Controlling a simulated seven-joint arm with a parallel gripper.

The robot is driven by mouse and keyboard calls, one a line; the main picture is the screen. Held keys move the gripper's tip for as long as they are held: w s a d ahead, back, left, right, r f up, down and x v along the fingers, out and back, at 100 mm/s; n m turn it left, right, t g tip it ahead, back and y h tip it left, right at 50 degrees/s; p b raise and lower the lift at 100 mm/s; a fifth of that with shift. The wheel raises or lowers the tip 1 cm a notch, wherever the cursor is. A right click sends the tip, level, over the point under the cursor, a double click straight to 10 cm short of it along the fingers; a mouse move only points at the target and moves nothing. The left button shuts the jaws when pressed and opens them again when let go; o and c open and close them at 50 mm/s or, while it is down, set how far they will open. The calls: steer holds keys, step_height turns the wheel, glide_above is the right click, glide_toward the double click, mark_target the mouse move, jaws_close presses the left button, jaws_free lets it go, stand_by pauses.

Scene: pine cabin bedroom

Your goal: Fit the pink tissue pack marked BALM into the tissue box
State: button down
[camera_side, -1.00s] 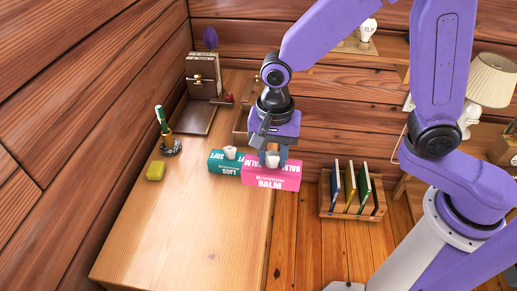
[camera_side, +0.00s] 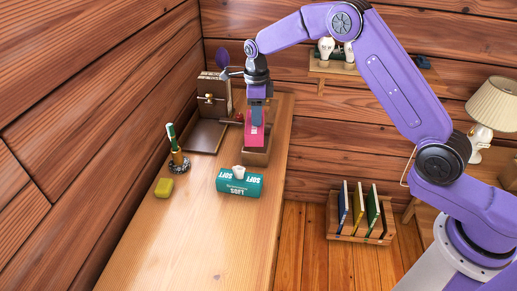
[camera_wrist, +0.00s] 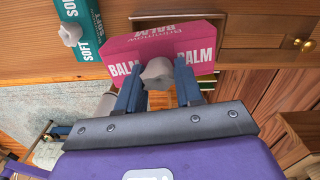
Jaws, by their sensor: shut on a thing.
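The pink tissue pack marked BALM (camera_side: 253,136) is held by its pale tissue tuft between the fingers of my gripper (camera_side: 257,117). In the side view it shows a narrow pink side, over or at the wooden tissue box (camera_side: 256,157). I cannot tell whether its lower part is inside the box. In the wrist view the pack (camera_wrist: 165,42) lies beyond the fingers of my gripper (camera_wrist: 158,85), which close on the tuft. The box's inside is hidden. A teal pack marked SOFT (camera_side: 240,183) sits on the desk in front of the box.
A yellow block (camera_side: 164,188) and a dark holder (camera_side: 179,165) with a green-topped item stand at the desk's left. A brown brass-latched stand (camera_side: 209,112) is behind, left of the box. The desk front (camera_side: 190,255) is clear. A book rack (camera_side: 359,229) sits right of the desk.

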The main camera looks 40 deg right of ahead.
steer(key=shift+w+d+f+m, duration=0.15)
steer(key=shift+w+d+m, duration=0.25)
steer(key=shift+d, duration=0.15)
steer(key=shift+w+d+f+m, duration=0.15)
steer(key=shift+w+d+m, duration=0.2)
steer(key=shift+d, duration=0.2)
steer(key=shift+w+d+f, duration=0.15)
steer(key=shift+d+f, duration=0.05)
steer(key=shift+f, duration=3.8)
steer(key=shift+f, duration=0.1)
steer(key=c, duration=0.7)
jaws_free()
steer(key=shift+c, duration=0.2)
